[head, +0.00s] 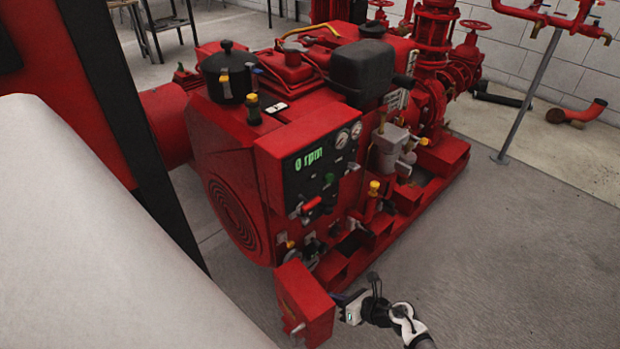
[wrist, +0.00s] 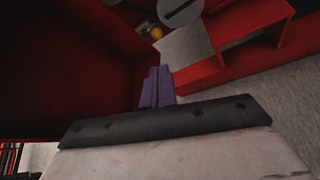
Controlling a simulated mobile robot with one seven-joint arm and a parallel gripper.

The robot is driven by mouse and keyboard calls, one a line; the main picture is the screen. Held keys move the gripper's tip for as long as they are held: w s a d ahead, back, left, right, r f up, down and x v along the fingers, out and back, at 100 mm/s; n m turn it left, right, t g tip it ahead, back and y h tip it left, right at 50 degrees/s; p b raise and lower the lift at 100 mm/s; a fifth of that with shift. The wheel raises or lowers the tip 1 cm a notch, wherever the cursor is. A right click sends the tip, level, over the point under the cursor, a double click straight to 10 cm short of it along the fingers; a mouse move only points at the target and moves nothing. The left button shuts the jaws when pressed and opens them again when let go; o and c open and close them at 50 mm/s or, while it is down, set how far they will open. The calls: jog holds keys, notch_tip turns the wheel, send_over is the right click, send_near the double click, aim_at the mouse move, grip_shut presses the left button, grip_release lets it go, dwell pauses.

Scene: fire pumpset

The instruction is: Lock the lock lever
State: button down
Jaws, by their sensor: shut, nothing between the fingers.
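A short red-handled lever (head: 312,204) sits on the front of the control panel (head: 300,160), below its "0 rpm" readout. A small pale metal lever (head: 298,328) sticks out of a low red box (head: 306,300) in front of the pumpset. I cannot tell which of these is the lock lever. My gripper (head: 342,298) is low, just right of the low red box, below and in front of the panel. In the wrist view its purple fingers (wrist: 157,88) are together and empty. Contact with the red box cannot be made out.
The red engine and pump (head: 290,85) fill the middle. Red base steps (head: 375,232) run back to the right of the panel. Red pipework (head: 435,60) stands behind. The grey floor (head: 510,270) on the right is clear.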

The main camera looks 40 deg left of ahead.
jog(key=b+x, duration=0.1)
jog(key=x, duration=0.9)
jog(key=shift+w+d+r+n, duration=0.1)
jog(key=shift+n, duration=0.2)
